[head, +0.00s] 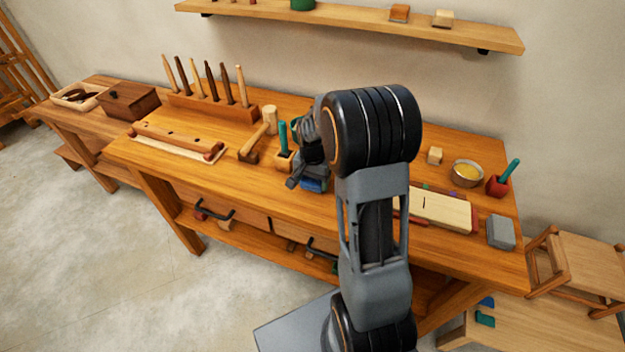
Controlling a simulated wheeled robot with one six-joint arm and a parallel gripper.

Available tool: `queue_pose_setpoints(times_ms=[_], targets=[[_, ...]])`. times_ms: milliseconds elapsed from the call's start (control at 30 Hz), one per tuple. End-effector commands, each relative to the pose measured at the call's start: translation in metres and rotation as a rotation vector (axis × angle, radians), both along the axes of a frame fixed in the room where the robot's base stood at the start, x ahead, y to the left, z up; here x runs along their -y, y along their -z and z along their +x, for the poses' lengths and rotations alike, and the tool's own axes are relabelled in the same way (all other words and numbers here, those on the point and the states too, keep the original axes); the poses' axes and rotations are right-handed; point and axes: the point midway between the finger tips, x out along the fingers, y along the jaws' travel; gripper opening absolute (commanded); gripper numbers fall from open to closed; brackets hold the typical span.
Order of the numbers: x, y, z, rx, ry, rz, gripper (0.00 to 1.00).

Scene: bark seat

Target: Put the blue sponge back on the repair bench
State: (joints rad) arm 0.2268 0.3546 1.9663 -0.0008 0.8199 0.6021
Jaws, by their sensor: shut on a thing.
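The blue sponge (313,185) is at the lower end of my gripper (308,181), mostly hidden by the gripper's dark fingers. My gripper is shut on the sponge. They are over the front middle part of the wooden repair bench (240,188), just right of a small wooden block holding a teal-handled tool. I cannot tell whether the sponge touches the bench top. My arm hides part of the bench behind and to the right.
The bench's front left top is clear.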

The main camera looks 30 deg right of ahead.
Motion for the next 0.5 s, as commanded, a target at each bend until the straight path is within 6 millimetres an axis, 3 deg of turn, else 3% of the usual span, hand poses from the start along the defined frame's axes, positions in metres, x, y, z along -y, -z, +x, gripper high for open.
queue_pose_setpoints(times_ms=[67, 100, 300, 500], targets=[[0.0, 0.0039, 0.0, 0.0, 0.0, 0.0, 0.55], [0.0, 0.0027, 0.0, 0.0, 0.0, 0.0, 0.77], [0.0, 0.0023, 0.0, 0.0, 0.0, 0.0, 0.96], [0.0, 0.0023, 0.0, 0.0, 0.0, 0.0, 0.99]])
